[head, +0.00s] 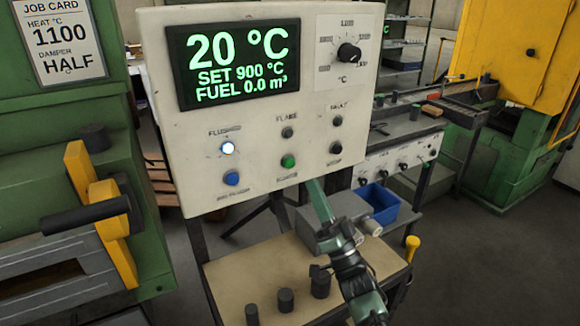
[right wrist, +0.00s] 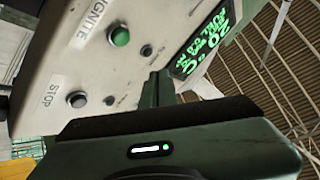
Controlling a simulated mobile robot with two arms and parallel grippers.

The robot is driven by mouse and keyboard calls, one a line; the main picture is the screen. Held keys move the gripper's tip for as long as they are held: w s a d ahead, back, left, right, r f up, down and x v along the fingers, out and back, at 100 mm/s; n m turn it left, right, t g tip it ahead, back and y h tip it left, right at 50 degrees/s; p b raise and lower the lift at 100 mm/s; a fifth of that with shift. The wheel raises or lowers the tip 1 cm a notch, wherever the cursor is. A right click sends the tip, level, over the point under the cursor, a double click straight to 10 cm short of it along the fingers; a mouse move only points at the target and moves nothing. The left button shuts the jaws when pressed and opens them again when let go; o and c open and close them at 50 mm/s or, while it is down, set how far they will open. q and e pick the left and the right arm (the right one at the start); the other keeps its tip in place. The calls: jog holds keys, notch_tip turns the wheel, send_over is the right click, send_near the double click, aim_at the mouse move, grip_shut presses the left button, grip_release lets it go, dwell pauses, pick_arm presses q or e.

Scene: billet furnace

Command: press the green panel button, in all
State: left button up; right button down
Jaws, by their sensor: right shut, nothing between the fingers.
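The green button (head: 288,161) sits in the middle of the lower row on the white control panel (head: 262,190). In the right wrist view the same green button (right wrist: 119,37) stands by the label IGNITE. My right gripper (head: 315,186) is shut and empty at the panel's lower edge, below and right of the green button. In the right wrist view its fingertips (right wrist: 158,78) are apart from the green button. The display (head: 236,62) reads 20 °C, SET 900 °C, FUEL 0.0 m³. My left gripper is not in view.
A blue button (head: 231,178) and a dark stop button (head: 335,147) flank the green one. The lamp above the blue button (head: 228,148) is lit; the other two lamps look dark. A knob (head: 348,53) is upper right. A job card (head: 60,38) reads 1100 °C, damper HALF.

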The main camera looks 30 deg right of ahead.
aim_at(289, 163)
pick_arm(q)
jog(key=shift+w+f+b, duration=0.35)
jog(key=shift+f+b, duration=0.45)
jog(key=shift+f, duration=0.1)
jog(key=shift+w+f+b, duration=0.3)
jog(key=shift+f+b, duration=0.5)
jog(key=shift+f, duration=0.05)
pick_arm(e)
jog(key=w, duration=0.7)
jog(key=shift+a, duration=0.15)
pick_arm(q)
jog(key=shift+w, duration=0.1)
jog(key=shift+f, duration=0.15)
pick_arm(e)
jog(key=shift+w, duration=0.15)
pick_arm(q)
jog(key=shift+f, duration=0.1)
pick_arm(e)
jog(key=shift+w, duration=0.3)
